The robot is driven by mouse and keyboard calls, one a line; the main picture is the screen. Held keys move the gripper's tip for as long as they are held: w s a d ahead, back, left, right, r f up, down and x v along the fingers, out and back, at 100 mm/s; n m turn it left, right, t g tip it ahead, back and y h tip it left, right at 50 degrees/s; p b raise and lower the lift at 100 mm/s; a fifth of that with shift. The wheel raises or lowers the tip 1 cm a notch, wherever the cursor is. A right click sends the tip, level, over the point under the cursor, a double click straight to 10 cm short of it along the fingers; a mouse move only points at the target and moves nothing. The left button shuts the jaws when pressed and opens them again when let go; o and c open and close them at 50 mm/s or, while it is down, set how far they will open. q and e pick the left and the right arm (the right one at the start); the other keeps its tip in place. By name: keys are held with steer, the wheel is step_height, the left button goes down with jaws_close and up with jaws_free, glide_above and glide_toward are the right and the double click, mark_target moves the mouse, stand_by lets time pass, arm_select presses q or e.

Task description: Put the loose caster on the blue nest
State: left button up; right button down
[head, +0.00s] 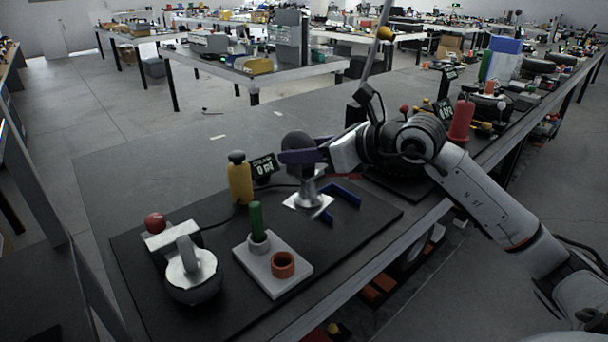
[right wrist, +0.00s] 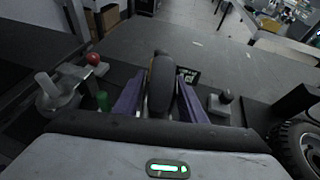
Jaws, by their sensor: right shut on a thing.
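The loose caster has a black wheel (head: 298,144) on top and a pale metal plate (head: 305,203) at the bottom. It stands roughly upright, and its wheel also shows in the right wrist view (right wrist: 162,86). My right gripper (head: 301,156) is shut on the wheel, with purple fingers on both sides. The blue nest (head: 346,193) is a set of blue bars on the dark mat, just right of the plate in the head view. I cannot tell whether the plate touches the mat or hangs slightly above it. My left gripper is not in view.
On the mat (head: 212,262) stand a yellow cylinder (head: 240,182), a white block (head: 273,267) with a green peg (head: 256,220) and an orange ring (head: 284,264), and a grey device (head: 192,275) near a red ball (head: 155,222). A red cone-like thing (head: 461,121) stands farther right.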

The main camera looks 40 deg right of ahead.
steer(key=w+d+r+m+h, duration=0.2)
steer(key=w+d, duration=0.3)
steer(key=d, duration=0.5)
step_height(320, 180, down, 10)
steer(key=d+b, duration=0.1)
steer(key=d, duration=0.1)
steer(key=shift+f+t+h, duration=0.2)
steer(key=shift+t+h, duration=0.1)
steer(key=shift+h, duration=0.1)
steer(key=shift+f+b, duration=0.1)
steer(key=shift+b, duration=0.25)
steer(key=c, duration=1.6)
jaws_free()
steer(key=shift+a+f, duration=0.1)
steer(key=shift+f, duration=0.15)
steer(key=o, duration=0.5)
steer(key=shift+s, duration=0.1)
steer(key=shift+r, duration=0.2)
steer(key=v, duration=1.2)
steer(key=shift+r, duration=0.1)
